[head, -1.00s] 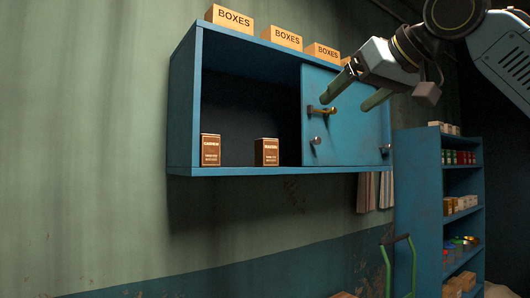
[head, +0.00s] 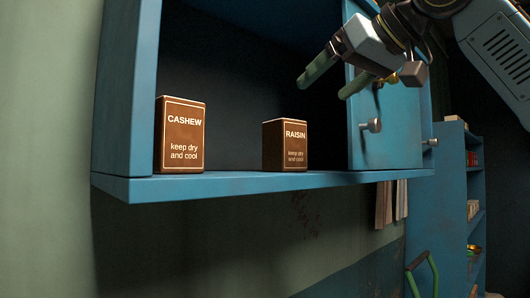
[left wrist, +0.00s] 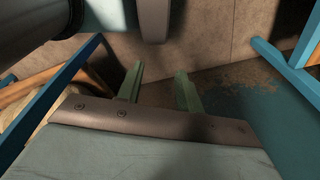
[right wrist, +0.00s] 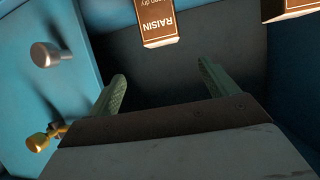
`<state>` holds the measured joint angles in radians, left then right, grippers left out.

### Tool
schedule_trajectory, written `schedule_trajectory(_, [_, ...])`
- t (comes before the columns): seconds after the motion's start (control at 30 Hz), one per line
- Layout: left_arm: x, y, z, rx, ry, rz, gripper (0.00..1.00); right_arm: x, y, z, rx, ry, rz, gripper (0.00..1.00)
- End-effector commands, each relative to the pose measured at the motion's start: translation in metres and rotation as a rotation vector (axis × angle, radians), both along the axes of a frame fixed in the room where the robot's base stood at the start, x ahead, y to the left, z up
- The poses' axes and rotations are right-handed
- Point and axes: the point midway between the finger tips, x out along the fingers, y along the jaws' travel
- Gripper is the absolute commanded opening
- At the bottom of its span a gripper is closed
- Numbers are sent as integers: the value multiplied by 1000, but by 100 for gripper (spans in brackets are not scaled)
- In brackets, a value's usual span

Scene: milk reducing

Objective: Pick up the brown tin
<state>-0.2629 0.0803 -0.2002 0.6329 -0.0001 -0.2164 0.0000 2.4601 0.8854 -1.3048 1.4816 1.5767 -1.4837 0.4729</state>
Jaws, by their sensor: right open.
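Two brown tins stand upright on the floor of the blue wall cabinet. The tin marked CASHEW (head: 180,135) is at the left, and the tin marked RAISIN (head: 285,145) is to its right. My right gripper (head: 328,75) is open and empty, above and to the right of the RAISIN tin, by the cabinet opening. In the right wrist view the RAISIN tin (right wrist: 157,20) shows beyond the open fingers (right wrist: 160,88), and part of the CASHEW tin (right wrist: 290,8) is at the upper right. My left gripper (left wrist: 160,88) is open and empty, over the floor.
The cabinet's sliding door (head: 400,125) with metal knobs (head: 372,125) covers the right side. The shelf board (head: 230,184) has a front edge. A blue shelf unit (head: 450,200) and a green handle (head: 425,262) stand at lower right. The cabinet between the tins is clear.

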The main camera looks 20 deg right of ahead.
Motion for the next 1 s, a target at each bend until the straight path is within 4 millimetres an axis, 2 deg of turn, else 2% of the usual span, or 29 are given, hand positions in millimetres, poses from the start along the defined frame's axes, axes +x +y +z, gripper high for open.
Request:
schedule_trajectory(0.03, [-12,1,-1,1,18,0,36,1,0,-1,0,0,0,85])
schedule_trajectory(0.2, [-41,2,1,4,62,0,36,23,5,-10,-1,4,-1,85])
schedule_trajectory(0.33, [-50,2,5,6,75,0,36,47,11,-20,-1,4,-1,85])
schedule_trajectory(0.53, [-47,2,8,5,71,0,36,70,17,-30,-2,2,-1,85])
schedule_trajectory(0.8, [-26,1,15,2,37,0,36,87,24,-39,-2,3,-1,85])
schedule_trajectory(1.0, [-29,1,21,2,42,0,36,109,32,-50,-2,3,-1,85])
